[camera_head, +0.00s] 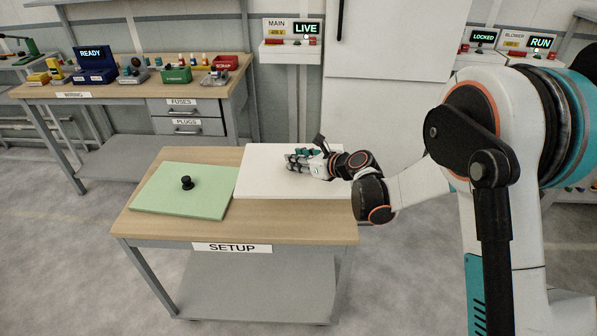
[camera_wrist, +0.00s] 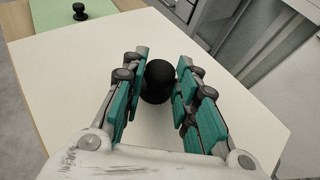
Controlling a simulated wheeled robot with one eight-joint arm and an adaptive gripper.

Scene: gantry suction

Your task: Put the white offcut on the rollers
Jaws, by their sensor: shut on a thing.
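The white offcut (camera_head: 262,172) is a flat white board at the right side of the SETUP table (camera_head: 170,228). It looks level; whether it touches the tabletop is hard to tell. It fills much of the wrist view (camera_wrist: 65,75), with a black knob (camera_wrist: 158,80) standing on it. My gripper (camera_head: 296,158) is over the board with its teal-padded fingers either side of the knob, shut on it. The fingers hide the knob in the head view. No rollers show in either view.
A green board (camera_head: 165,195) with a black knob (camera_head: 187,183) lies left of the white one. Behind stands a WIRING bench (camera_head: 120,90) with bins and small parts. A MAIN panel reading LIVE (camera_head: 306,28) is at the back. Grey floor is clear left of the table.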

